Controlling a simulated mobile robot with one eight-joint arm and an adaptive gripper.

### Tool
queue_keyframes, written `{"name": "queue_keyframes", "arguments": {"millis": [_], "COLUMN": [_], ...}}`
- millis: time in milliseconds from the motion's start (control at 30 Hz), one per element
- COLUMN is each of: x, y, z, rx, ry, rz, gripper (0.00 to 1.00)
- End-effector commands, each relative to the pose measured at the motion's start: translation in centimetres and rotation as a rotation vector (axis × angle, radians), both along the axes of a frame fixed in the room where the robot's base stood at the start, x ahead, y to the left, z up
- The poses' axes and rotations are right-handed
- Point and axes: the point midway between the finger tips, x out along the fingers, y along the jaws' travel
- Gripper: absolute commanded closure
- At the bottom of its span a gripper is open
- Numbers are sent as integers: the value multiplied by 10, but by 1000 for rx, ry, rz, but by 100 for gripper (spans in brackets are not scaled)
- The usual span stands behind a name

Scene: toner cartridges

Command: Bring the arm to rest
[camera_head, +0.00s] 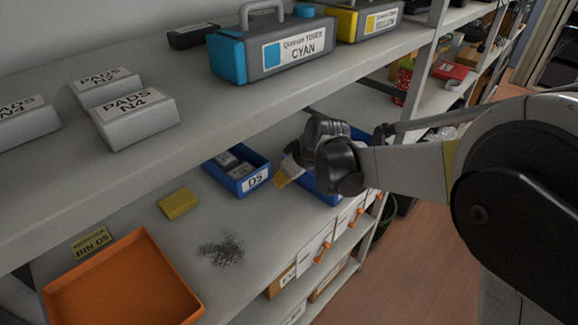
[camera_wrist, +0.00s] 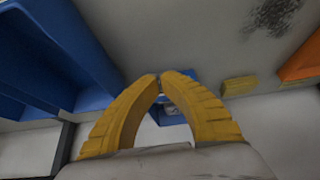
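My gripper (camera_head: 284,177) hangs over the lower shelf, near the blue bin marked D5 (camera_head: 254,182) and a second blue bin (camera_head: 322,191). In the wrist view its two yellow fingers (camera_wrist: 160,76) meet at the tips, with nothing visible held between them. My arm reaches in from the right, beside the shelf posts. Part of the second blue bin is hidden behind the gripper. The D5 bin holds small grey packs.
The upper shelf carries a cyan toner cartridge (camera_head: 275,50), a yellow toner cartridge (camera_head: 372,20) and grey pads boxes (camera_head: 135,120). On the lower shelf are a yellow block (camera_head: 178,203), dark powder (camera_head: 222,249) and an orange tray (camera_head: 120,285). Floor (camera_head: 415,235) is clear at right.

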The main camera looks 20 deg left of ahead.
Motion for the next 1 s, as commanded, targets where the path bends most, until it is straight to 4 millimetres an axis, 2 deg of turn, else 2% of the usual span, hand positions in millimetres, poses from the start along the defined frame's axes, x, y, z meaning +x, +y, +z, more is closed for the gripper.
{"name": "queue_keyframes", "arguments": {"millis": [167,267,367,467,500,633,800,900,1000], "x": [0,1,1,-8,-14,-41,-91,-123,-152], "y": [-5,-28,-74,-135,-159,-235,-323,-365,-397], "z": [4,19,46,76,87,112,125,123,116], "rx": [0,-2,-5,-6,-5,0,11,21,31], "ry": [0,0,-2,-6,-6,-14,-29,-41,-52], "rz": [-8,-57,-159,-297,-354,-541,-779,-911,-1023], "gripper": [100,100,100,100,100,100,100,100,100]}}
